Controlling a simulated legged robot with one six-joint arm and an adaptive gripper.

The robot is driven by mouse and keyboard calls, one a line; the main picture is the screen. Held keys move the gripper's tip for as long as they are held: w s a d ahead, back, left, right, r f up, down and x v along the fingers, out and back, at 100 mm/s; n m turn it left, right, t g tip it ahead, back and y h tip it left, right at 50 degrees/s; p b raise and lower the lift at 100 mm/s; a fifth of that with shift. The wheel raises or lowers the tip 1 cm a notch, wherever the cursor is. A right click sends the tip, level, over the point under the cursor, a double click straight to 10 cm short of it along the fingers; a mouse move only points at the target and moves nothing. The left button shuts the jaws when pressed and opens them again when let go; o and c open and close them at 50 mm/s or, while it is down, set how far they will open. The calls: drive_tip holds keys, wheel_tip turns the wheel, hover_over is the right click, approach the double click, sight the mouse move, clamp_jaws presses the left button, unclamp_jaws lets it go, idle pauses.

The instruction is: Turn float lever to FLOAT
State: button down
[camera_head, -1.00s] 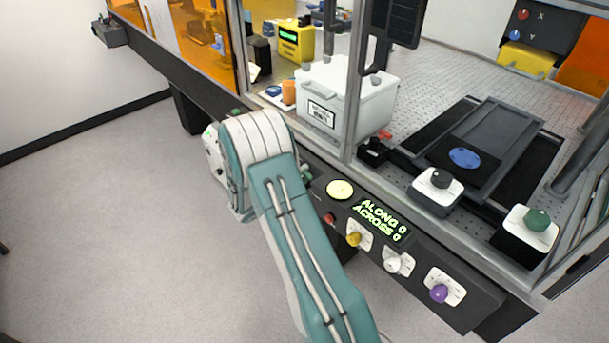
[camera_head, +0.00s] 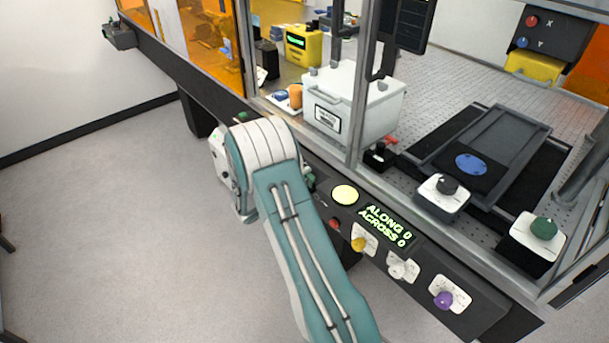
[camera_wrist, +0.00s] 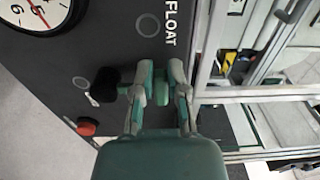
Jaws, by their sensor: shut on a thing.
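The float lever shows in the wrist view as a green handle (camera_wrist: 161,92) between my fingers, with a dark rounded part to the left at the panel. My gripper (camera_wrist: 161,74) is shut on the handle, one finger on each side. The FLOAT label (camera_wrist: 171,22) is printed on the dark panel (camera_wrist: 115,45) above my fingertips, with a pale ring mark beside it. A second ring mark lies left of the dark part. The fingers partly hide the lever. In the head view my arm hides the gripper and most of the lever.
A dial gauge (camera_wrist: 42,12) with a red needle is at the upper left of the wrist view. A red button (camera_wrist: 86,127) sits below the lever. The head view shows a green display (camera_head: 388,225), yellow, white and purple knobs, and the enclosure frame (camera_head: 362,85). Open floor lies left.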

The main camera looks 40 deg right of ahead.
drive_tip(key=c, duration=0.7)
unclamp_jaws()
drive_tip(key=shift+w+f, duration=0.15)
drive_tip(key=shift+w, duration=0.05)
drive_tip(key=shift+o, duration=0.2)
drive_tip(key=a, duration=1.2)
drive_tip(key=shift+s, duration=0.45)
